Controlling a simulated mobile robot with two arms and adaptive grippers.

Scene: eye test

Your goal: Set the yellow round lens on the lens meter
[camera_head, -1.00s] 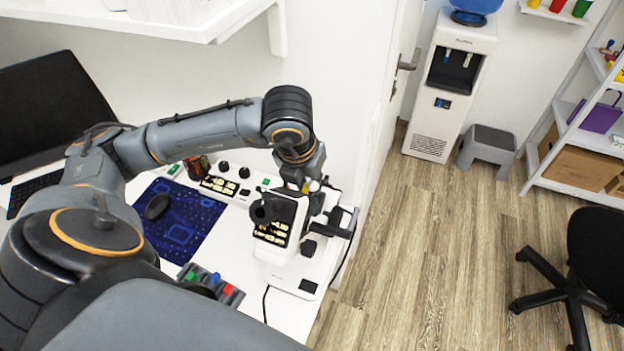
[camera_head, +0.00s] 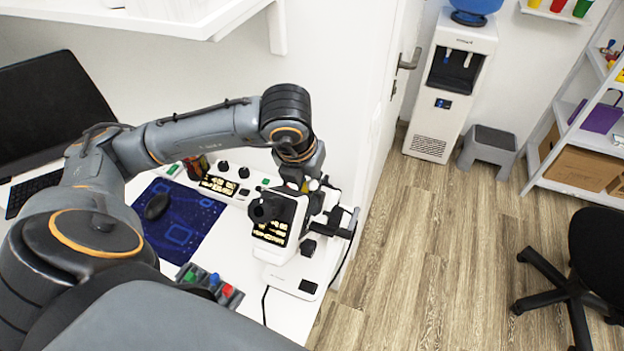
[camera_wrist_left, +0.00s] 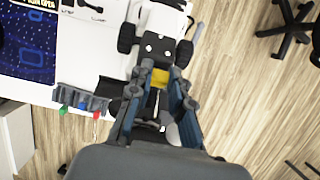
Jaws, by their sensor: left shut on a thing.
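The lens meter (camera_head: 284,273) is a white device with black knobs at the right end of the white desk. It also shows in the left wrist view (camera_wrist_left: 160,47). My left gripper (camera_head: 309,186) is over the lens meter's upper part in the head view, its fingertips mostly hidden by the arm and device. In the left wrist view my left gripper (camera_wrist_left: 159,87) is shut on the yellow lens (camera_wrist_left: 160,77), which shows as a small yellow patch between the fingertips, close to the device. Whether the lens touches the meter I cannot tell. My right gripper is not in view.
A blue mat (camera_head: 180,238) with a black mouse (camera_head: 157,206) lies on the desk. A small rack with green, blue and red pieces (camera_head: 212,282) stands near the front edge. A dark monitor (camera_head: 50,110) is at left. Open floor (camera_head: 430,240) lies right of the desk.

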